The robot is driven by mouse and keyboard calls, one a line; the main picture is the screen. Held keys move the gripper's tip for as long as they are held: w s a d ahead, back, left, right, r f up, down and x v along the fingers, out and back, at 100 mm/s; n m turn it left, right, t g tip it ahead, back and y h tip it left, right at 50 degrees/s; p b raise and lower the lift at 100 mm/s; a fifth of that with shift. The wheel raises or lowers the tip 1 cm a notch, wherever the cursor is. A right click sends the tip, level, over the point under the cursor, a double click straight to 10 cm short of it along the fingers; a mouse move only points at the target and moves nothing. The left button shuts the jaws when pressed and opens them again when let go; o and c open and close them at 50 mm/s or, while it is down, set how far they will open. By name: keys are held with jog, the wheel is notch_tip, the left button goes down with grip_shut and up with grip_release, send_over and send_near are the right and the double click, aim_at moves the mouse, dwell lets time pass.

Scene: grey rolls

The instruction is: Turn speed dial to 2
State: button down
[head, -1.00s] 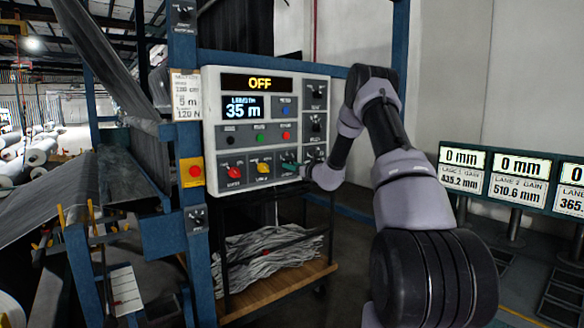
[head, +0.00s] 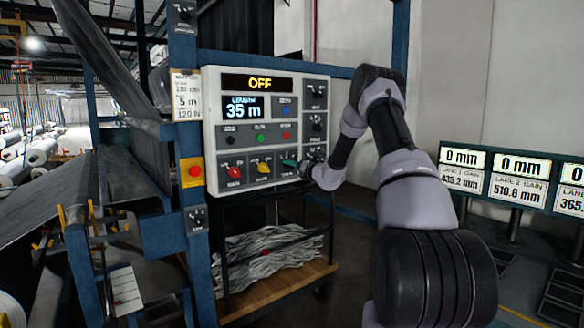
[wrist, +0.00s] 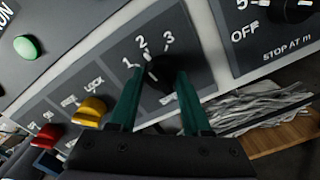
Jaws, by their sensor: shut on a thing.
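The speed dial (wrist: 155,82) is a black knob on the grey control panel, with the numbers 1, 2 and 3 printed above it in the wrist view. A small white mark at its top appears to point toward the 2. My gripper (wrist: 160,76) has its two green fingers on either side of the knob and is shut on it. In the head view my gripper (head: 290,163) is at the lower right of the panel (head: 219,193), and the dial is hidden behind it. The word under the dial is partly covered.
A yellow knob (wrist: 91,110) and a red knob (wrist: 50,132) sit left of the dial. A black stop knob (wrist: 292,8) is to its right. The panel display (head: 258,83) reads OFF. A cart with grey strands (head: 265,258) stands below the panel.

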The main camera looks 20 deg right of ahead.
jog(key=shift+m, duration=0.7)
jog(key=shift+c, duration=1.8)
grip_release()
jog(key=v, duration=1.1)
jog(key=shift+a+r, duration=0.1)
